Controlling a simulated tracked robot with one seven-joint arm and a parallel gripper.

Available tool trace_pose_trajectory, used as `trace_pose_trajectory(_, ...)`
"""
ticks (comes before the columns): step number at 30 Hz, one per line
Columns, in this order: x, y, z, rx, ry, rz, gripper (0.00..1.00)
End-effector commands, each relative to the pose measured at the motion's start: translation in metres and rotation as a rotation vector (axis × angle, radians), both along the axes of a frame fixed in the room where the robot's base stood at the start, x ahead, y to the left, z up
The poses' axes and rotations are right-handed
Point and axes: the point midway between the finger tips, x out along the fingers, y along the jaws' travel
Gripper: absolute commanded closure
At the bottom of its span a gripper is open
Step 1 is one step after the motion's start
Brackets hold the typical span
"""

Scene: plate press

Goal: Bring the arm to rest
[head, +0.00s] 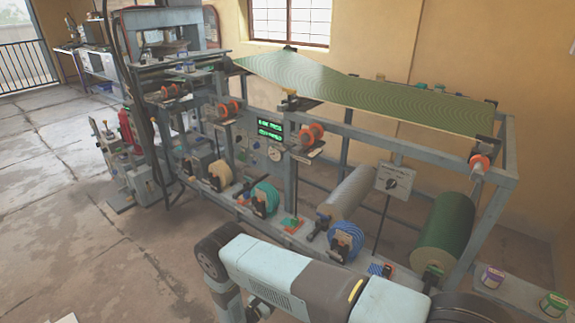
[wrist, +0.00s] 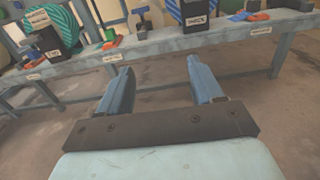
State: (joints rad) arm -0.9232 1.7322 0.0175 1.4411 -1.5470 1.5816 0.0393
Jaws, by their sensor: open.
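My gripper (wrist: 161,92) shows in the wrist view with its two blue fingers spread wide apart. Nothing is between them. Beyond the fingertips is the front edge of the machine's low shelf (wrist: 185,45), apart from the gripper. In the head view my arm lies across the bottom right, in front of the plate press (head: 290,130). The gripper itself cannot be made out in the head view.
On the low shelf stand a green roll (head: 445,235), a grey roll (head: 348,192) and a blue-striped spool (head: 346,241). A patterned green sheet (head: 375,95) stretches across the top of the frame. Small jars (head: 492,277) stand at the lower right. The floor (head: 70,230) at left is mostly clear.

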Motion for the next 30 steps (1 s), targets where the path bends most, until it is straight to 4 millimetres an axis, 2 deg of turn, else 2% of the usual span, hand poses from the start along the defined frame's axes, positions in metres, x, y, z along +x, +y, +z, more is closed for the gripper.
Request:
trace_pose_trajectory(1, 0.007, 0.0, 0.008, 0.011, -0.006, -0.016, 0.34)
trace_pose_trajectory(8, 0.023, -0.001, 0.037, 0.05, -0.014, -0.081, 0.34)
trace_pose_trajectory(14, 0.04, -0.003, 0.073, 0.097, -0.026, -0.156, 0.34)
trace_pose_trajectory(17, 0.051, -0.006, 0.099, 0.134, -0.035, -0.209, 0.34)
trace_pose_trajectory(24, 0.08, -0.021, 0.18, 0.253, -0.063, -0.372, 0.34)
trace_pose_trajectory(30, 0.095, -0.041, 0.246, 0.358, -0.088, -0.504, 0.34)
